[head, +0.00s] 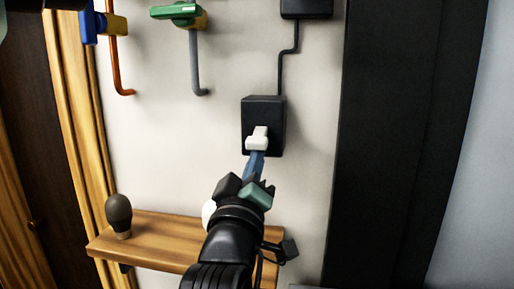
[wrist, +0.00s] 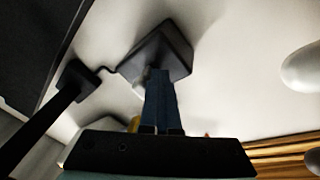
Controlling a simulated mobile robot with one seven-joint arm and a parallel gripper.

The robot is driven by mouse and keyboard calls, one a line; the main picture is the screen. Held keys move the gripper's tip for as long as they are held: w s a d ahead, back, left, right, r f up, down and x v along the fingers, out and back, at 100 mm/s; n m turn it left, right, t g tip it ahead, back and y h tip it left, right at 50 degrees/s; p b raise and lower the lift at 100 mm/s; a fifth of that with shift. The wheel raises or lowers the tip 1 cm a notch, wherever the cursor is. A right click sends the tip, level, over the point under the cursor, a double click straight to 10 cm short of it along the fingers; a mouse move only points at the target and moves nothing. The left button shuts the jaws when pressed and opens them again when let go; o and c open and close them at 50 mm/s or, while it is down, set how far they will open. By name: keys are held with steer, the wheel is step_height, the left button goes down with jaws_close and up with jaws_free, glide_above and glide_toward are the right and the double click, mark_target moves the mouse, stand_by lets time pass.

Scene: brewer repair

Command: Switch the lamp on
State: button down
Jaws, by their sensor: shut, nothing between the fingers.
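A black switch box (head: 276,112) is fixed to the wall, with a white lever (head: 257,138) on its front. A black cord runs up from it to another black box (head: 306,7) at the top edge. My gripper (head: 257,156) is shut and empty, its blue fingers just below the lever in the head view. I cannot tell whether they touch it. I cannot make out a lit lamp.
A wooden shelf (head: 160,236) below holds a dark egg-shaped thing (head: 118,211) and a white thing partly behind my arm. Blue-and-yellow (head: 103,25) and green (head: 178,13) valve handles with pipes are at upper left. A tall black panel (head: 400,140) stands right.

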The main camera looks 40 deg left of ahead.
steer(key=shift+r+p, duration=0.5)
steer(key=shift+r, duration=0.35)
steer(key=shift+s+f, duration=0.1)
steer(key=r+v, duration=0.1)
steer(key=v, duration=0.8)
steer(key=shift+s+d+r+b, duration=0.3)
steer(key=shift+s+b, duration=0.15)
steer(key=shift+s, duration=0.1)
steer(key=d+r+m+t+h+b, duration=0.1)
steer(key=d+r+m+t+h, duration=0.2)
steer(key=d, duration=0.6)
steer(key=d+r+m+t+h+b, duration=0.2)
steer(key=d+r+m+t+h, duration=0.1)
steer(key=d+m, duration=0.4)
steer(key=s+d+r+m+t+h+b, duration=0.1)
steer(key=d+r+m+t+h, duration=0.2)
steer(key=d, duration=0.8)
step_height(320, 180, up, 3)
steer(key=shift+d+r+m+h, duration=0.15)
steer(key=shift+d+m+h, duration=0.15)
steer(key=shift+m+h, duration=0.85)
